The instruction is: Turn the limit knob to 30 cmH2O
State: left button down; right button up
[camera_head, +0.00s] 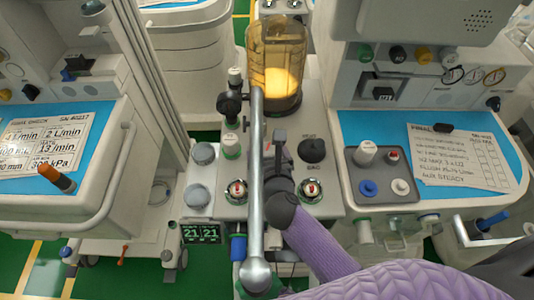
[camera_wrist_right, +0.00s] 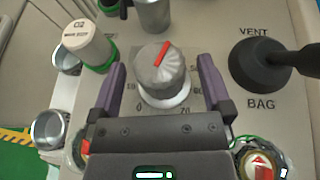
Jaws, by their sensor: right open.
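The limit knob (camera_wrist_right: 160,72) is a ribbed grey knob with a red pointer mark on its top, in the middle of the right wrist view. The red mark points up and slightly right. Scale figures 0, 10, 60 and 70 show around its base; the figures behind the knob are hidden. My right gripper (camera_wrist_right: 162,82) is open, with one purple finger on each side of the knob; I cannot tell whether they touch it. In the head view my right gripper (camera_head: 277,165) is over the panel beside a metal bar, and the knob is hidden. My left gripper is not in view.
The metal bar (camera_head: 257,190) runs beside my right gripper. The black vent/bag lever (camera_wrist_right: 262,65) is to the right of the knob. A white O2 knob (camera_wrist_right: 90,44) is at left. A clear amber canister (camera_head: 276,65) stands behind. Side carts flank the panel.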

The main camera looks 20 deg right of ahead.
jog(key=shift+w+f, duration=0.15)
jog(key=shift+w, duration=0.3)
jog(key=c, duration=1.3)
jog(key=shift+o, duration=0.2)
jog(key=n+y+p, duration=0.1)
jog(key=p, duration=0.1)
jog(key=n+y+p, duration=0.1)
jog(key=shift+d+r+y+p, duration=0.15)
jog(key=shift+r+y+p, duration=0.15)
jog(key=shift+y+p, duration=0.1)
jog(key=shift+n+y+p, duration=0.7)
jog(key=shift+n+y, duration=0.2)
jog(key=shift+n, duration=0.1)
jog(key=shift+f+n+g+y+p, duration=0.2)
jog(key=shift+n+g+y+p, duration=0.2)
jog(key=shift+n+y, duration=0.3)
jog(key=shift+f+n+g+y, duration=0.1)
jog(key=shift+n+g+y, duration=0.4)
jog(key=shift+n+y, duration=0.55)
jog(key=shift+y, duration=0.35)
jog(key=shift+n, duration=0.25)
